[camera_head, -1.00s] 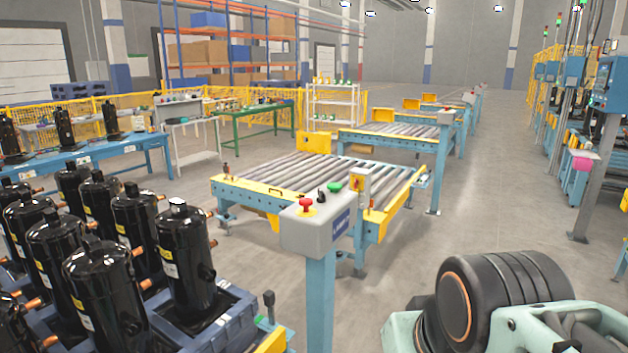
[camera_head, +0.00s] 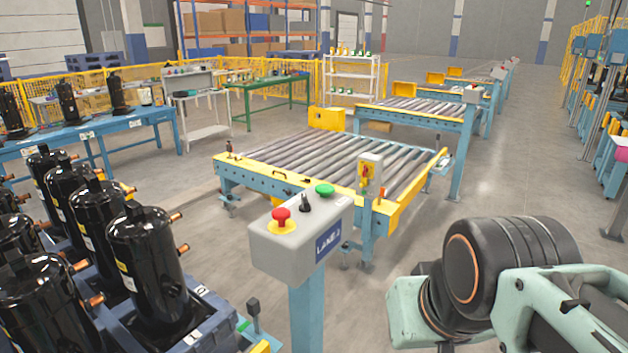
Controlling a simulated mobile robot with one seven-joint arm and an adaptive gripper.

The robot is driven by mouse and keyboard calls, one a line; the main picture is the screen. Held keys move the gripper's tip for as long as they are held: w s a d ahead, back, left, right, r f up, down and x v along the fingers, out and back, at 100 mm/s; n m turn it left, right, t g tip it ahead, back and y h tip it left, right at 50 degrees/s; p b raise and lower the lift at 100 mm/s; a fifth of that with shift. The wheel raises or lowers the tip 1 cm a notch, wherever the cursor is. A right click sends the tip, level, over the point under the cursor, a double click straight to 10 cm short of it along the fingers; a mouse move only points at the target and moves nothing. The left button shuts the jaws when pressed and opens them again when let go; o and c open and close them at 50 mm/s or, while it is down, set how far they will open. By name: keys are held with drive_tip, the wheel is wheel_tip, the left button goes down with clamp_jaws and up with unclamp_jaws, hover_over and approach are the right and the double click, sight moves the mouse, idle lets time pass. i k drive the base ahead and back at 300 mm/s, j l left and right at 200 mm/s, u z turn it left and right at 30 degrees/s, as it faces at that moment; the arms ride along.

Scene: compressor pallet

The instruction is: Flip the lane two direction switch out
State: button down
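The lane two control box (camera_head: 300,236) is a grey box on a blue post, with a "LANE 2" label on its right face. On its top are a red emergency button (camera_head: 281,220) on a yellow base, a black selector switch (camera_head: 305,202) and a green button (camera_head: 325,190). The black switch sits between the red and green buttons; its exact setting is too small to tell. Part of my arm (camera_head: 510,265) shows at lower right, to the right of the box. My gripper is not in view.
Black compressors (camera_head: 147,260) on a pallet fill the lower left. Floor between the post and my arm is clear.

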sight(305, 207)
drive_tip(key=i+l+u, duration=0.15)
drive_tip(key=i+l, duration=0.75)
drive_tip(key=i, duration=0.3)
drive_tip(key=k, duration=0.1)
